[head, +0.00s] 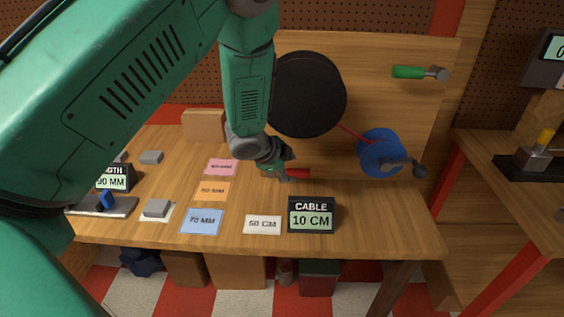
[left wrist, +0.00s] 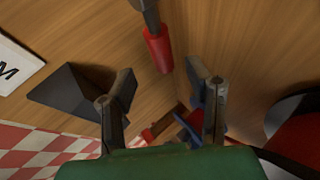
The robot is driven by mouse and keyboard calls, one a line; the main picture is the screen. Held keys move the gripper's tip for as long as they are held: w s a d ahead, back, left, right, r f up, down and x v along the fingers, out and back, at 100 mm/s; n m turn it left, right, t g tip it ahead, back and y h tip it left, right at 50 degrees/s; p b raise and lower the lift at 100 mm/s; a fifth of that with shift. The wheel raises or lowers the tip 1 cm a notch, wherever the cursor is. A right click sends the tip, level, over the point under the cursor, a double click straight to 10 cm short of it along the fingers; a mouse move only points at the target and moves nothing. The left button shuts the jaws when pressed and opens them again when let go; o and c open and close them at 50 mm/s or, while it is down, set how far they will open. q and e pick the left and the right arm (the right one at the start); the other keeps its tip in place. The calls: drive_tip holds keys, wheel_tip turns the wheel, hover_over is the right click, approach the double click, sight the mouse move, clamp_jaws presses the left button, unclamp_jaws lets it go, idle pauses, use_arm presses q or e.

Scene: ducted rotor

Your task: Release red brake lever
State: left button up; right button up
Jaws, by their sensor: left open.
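The red brake lever (head: 297,173) is low on the wooden back panel, behind the cable display, with its red grip partly hidden by my left gripper in the head view. In the left wrist view its red grip (left wrist: 157,48) hangs from a grey shank, just beyond and between the fingertips. My left gripper (head: 284,171) is open. Its two fingers (left wrist: 162,88) stand apart with nothing between them, and a gap to the lever appears to remain. My right gripper is not in view.
A black reel (head: 308,94) and a blue cranked spool (head: 380,153), joined by a red cable, are on the panel. A green-handled lever (head: 410,72) is above right. The cable display (head: 311,215) reads 10 CM. Several labelled cards lie left of it. Another bench (head: 520,200) stands right.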

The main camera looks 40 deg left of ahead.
use_arm(q)
drive_tip(key=v, duration=0.5)
drive_tip(key=shift+s+a, duration=0.1)
drive_tip(key=shift+a, duration=0.05)
idle(0.3)
